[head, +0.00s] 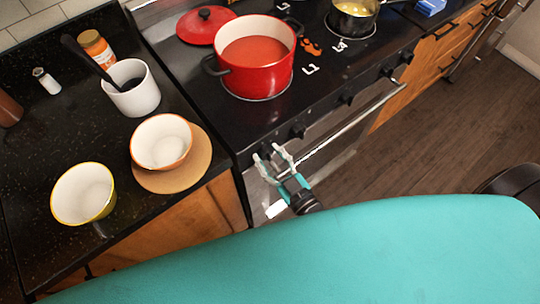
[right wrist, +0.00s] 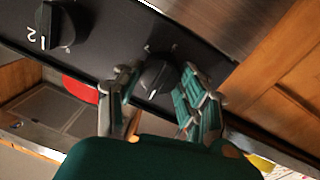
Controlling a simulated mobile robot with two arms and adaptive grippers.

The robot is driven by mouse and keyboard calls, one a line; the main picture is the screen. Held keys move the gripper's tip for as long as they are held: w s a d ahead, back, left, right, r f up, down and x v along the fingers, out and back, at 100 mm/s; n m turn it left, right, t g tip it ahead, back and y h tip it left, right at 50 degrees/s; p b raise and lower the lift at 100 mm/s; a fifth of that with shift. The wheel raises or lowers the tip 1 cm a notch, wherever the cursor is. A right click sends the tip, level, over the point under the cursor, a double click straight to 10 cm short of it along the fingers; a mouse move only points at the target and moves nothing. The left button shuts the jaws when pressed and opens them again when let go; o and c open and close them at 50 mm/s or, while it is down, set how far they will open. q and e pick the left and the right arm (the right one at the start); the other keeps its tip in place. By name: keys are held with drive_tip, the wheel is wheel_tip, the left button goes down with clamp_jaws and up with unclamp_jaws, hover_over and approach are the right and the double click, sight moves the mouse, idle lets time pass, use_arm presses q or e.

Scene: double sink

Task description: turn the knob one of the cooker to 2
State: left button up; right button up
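The black cooker (head: 262,118) has a row of dark knobs along its front edge. My right gripper (head: 273,161) is at the left end of this row, over the front panel. In the right wrist view, the right gripper (right wrist: 155,84) has its two fingers apart, one on each side of a dark knob (right wrist: 157,74). The knob has a white mark on its lower part; I cannot tell whether a finger touches it. Another knob (right wrist: 62,24) is at the upper left, with a white "2" beside it. My left gripper is not in view.
A red pot (head: 258,80) and red lid (head: 205,25) are on the cooker, with a pan (head: 352,20) farther right. Bowls (head: 83,193) (head: 161,141) and a white mug (head: 135,95) stand on the left counter. An oven handle (head: 345,128) runs below the knobs.

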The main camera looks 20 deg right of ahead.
drive_tip(key=c, duration=0.6)
drive_tip(key=shift+o, duration=0.2)
